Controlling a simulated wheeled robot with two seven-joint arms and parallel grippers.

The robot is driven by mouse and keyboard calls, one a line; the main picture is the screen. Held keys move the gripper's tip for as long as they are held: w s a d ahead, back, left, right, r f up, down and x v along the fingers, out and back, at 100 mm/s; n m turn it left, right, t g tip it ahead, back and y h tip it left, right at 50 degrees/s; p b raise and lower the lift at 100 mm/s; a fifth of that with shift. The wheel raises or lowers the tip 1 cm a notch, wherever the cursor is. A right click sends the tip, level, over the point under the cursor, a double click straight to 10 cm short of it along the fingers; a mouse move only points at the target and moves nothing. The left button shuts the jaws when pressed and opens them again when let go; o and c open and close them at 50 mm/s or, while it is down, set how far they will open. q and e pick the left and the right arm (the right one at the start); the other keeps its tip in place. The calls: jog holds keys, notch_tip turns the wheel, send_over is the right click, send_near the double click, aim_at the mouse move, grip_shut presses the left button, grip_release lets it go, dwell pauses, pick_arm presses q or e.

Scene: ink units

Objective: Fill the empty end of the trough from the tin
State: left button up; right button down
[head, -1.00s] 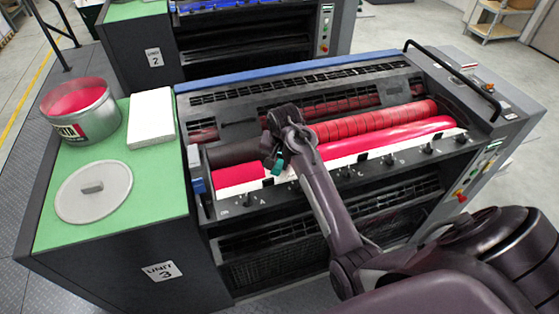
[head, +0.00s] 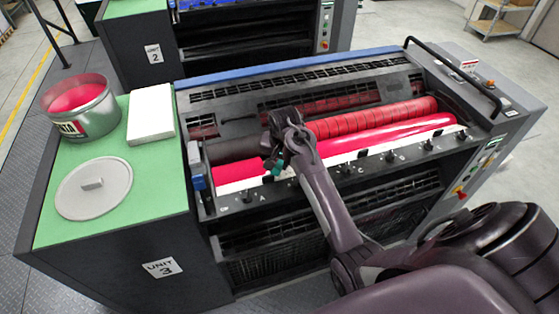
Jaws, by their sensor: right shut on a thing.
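The ink trough (head: 384,139) runs across the front of the Unit 3 press and holds glossy red ink along its middle and right. Red ink also lies at its left end (head: 236,172), with a pale strip below it. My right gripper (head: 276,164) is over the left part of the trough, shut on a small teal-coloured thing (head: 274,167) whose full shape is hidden. The gripper covers the trough between the two red stretches. The open tin (head: 79,108) of red ink stands on the green top at the left. My left gripper is not in view.
The round grey lid (head: 94,190) and a white block (head: 151,114) lie on the green top (head: 150,168). A red roller (head: 372,119) lies behind the trough. A row of black keys lines its front edge. A black rail (head: 460,75) rises at the right.

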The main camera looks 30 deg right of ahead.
jog(key=shift+r, duration=0.1)
dwell(0.4)
jog(key=p+v, duration=0.2)
jog(key=v, duration=0.1)
jog(key=shift+w+d, duration=0.1)
jog(key=shift+w, duration=0.2)
jog(key=shift+r, duration=0.3)
jog(key=w+v, duration=0.1)
jog(key=v, duration=0.5)
jog(key=shift+r, duration=0.55)
jog(key=shift+w+d, duration=0.1)
jog(key=shift+w, duration=0.05)
